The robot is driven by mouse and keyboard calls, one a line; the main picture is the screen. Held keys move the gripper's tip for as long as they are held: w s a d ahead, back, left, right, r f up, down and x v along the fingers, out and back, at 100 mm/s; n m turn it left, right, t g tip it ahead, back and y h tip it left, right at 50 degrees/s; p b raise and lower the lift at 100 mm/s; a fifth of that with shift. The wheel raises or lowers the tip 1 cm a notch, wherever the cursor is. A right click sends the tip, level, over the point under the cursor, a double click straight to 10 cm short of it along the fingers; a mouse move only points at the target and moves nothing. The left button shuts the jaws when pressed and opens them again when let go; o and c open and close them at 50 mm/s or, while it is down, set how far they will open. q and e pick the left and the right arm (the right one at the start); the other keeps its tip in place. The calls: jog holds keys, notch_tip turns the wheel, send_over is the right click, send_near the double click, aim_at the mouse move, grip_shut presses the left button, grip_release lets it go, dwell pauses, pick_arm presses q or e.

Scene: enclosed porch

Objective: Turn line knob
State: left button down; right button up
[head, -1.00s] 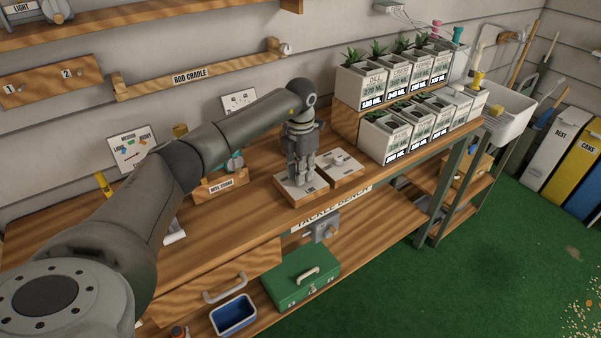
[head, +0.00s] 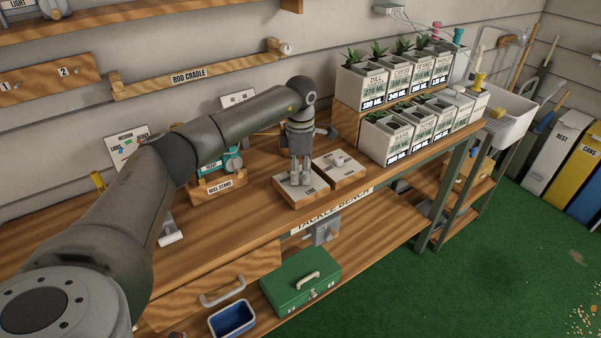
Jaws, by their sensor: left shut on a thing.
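The line knob's wooden block with a white top plate, labelled "LINE" (head: 312,193), sits near the front edge of the bench. My left gripper (head: 300,181) points straight down onto this plate. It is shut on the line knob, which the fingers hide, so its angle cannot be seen. A second block with a similar white plate and a small light knob (head: 338,160) stands just to the right, apart from the gripper. My right gripper is not in view.
White plant boxes (head: 388,140) stand on the bench to the right. A reel stand (head: 218,186) is to the left, partly behind my arm. A green tackle box (head: 300,280) and a blue bin (head: 233,317) are below. The bench front between reel stand and block is clear.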

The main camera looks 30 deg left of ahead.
aim_at(300, 175)
pick_arm(q)
jog(key=shift+r, duration=0.1)
dwell(0.4)
jog(key=c, duration=1.2)
grip_release()
notch_tip(300, 175, up, 12)
